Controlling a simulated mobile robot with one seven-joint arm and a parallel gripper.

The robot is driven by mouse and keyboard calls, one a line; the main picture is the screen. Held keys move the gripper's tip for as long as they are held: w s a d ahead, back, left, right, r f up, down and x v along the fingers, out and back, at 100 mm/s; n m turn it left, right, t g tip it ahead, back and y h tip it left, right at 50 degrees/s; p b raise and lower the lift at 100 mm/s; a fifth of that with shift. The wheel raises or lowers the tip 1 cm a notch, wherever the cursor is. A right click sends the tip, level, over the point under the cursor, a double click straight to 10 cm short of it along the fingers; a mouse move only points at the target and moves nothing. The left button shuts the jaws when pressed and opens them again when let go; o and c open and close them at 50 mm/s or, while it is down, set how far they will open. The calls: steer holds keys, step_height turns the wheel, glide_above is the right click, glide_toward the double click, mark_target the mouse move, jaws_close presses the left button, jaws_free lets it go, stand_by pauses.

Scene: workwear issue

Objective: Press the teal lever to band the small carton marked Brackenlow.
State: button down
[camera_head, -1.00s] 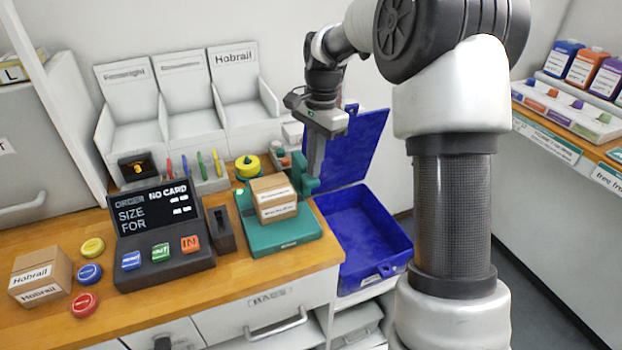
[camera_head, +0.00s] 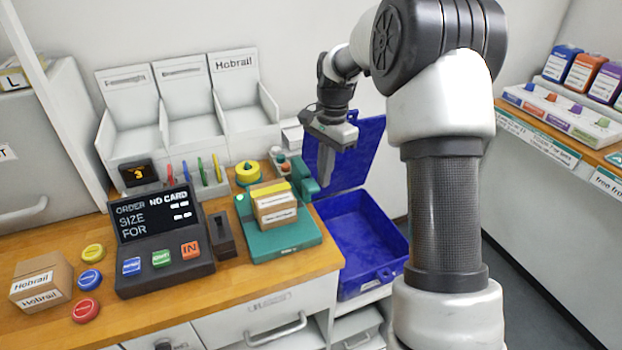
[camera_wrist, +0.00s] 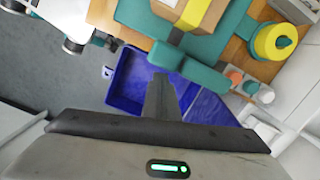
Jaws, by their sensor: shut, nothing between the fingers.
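The small carton (camera_head: 277,208) sits on the teal banding machine (camera_head: 285,240), and a yellow band runs over its top. Its label is too small to read. It also shows at the top of the wrist view (camera_wrist: 187,12), with the band across it. The teal lever (camera_head: 304,178) stands at the machine's back right, behind the carton. My gripper (camera_head: 325,180) is shut and empty, to the right of the lever and above the blue crate. In the wrist view its fingers (camera_wrist: 158,88) point over the crate, apart from the teal parts.
The open blue crate (camera_head: 358,285) stands right of the counter with its lid up. A dark console (camera_head: 165,262) with buttons is left of the machine. Another carton marked Hobrail (camera_head: 40,285) and several round coloured pieces lie at the left. A yellow roll (camera_head: 249,170) stands behind the machine.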

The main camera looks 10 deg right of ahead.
steer(key=shift+a, duration=0.1)
step_height(320, 180, up, 17)
steer(key=d+p, duration=0.1)
steer(key=p, duration=0.1)
steer(key=shift+w+d+r+p, duration=0.15)
steer(key=shift+w+d+p, duration=0.15)
steer(key=shift+w+p, duration=0.1)
stand_by(0.6)
steer(key=s+a+r+n+t+p, duration=0.35)
steer(key=s+r+n, duration=0.25)
steer(key=s+r, duration=0.6)
steer(key=s+f+n+t+p, duration=0.1)
steer(key=s+f+n+p, duration=0.1)
steer(key=s, duration=0.7)
steer(key=s+f+n+t+h+p, duration=0.1)
steer(key=s+n, duration=0.3)
steer(key=s, duration=0.4)
steer(key=shift+s+f+t+p, duration=0.4)
steer(key=shift+f+p, duration=0.1)
steer(key=shift+f, duration=0.15)
